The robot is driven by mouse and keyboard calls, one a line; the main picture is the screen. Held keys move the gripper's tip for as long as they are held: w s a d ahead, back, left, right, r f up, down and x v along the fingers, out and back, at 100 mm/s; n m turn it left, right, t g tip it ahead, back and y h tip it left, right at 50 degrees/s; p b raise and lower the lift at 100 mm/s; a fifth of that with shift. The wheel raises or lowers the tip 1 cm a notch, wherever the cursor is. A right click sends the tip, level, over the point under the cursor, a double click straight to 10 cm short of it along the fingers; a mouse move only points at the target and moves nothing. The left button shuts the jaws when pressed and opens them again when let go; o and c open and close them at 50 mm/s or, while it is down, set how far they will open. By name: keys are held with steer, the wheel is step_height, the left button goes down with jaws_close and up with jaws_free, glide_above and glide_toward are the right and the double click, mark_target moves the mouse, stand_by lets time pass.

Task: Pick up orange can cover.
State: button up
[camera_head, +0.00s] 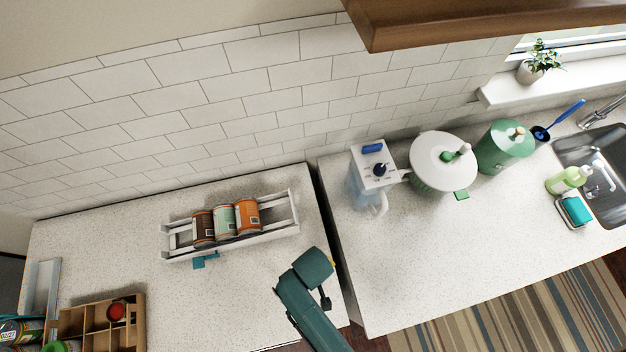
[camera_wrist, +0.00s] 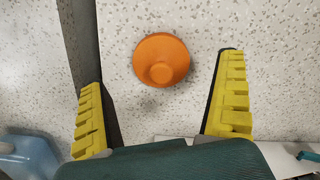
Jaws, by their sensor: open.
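The orange can cover (camera_wrist: 162,58) is a round orange piece with a smaller raised round part. It lies on the speckled white counter in the wrist view. My gripper (camera_wrist: 162,68) is open, with one yellow ridged finger to the left of the cover and the other to its right. The cover appears between the fingers toward their tips, and neither finger touches it in the picture. I cannot tell the height of the fingers above the counter. In the head view I do not see the cover; my arm is over that part of the counter.
A white rack (camera_head: 183,255) holds a brown can (camera_head: 203,228), a green can (camera_head: 225,222) and an orange can (camera_head: 247,217). A wooden organizer (camera_head: 131,334) stands at the lower left. A dark gap parts the two counters. A blue-and-white pitcher (camera_head: 365,185) stands on the right counter.

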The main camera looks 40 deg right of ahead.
step_height(320, 180, down, 3)
steer(key=shift+f, duration=0.1)
steer(key=c, duration=1)
steer(key=shift+c, duration=0.2)
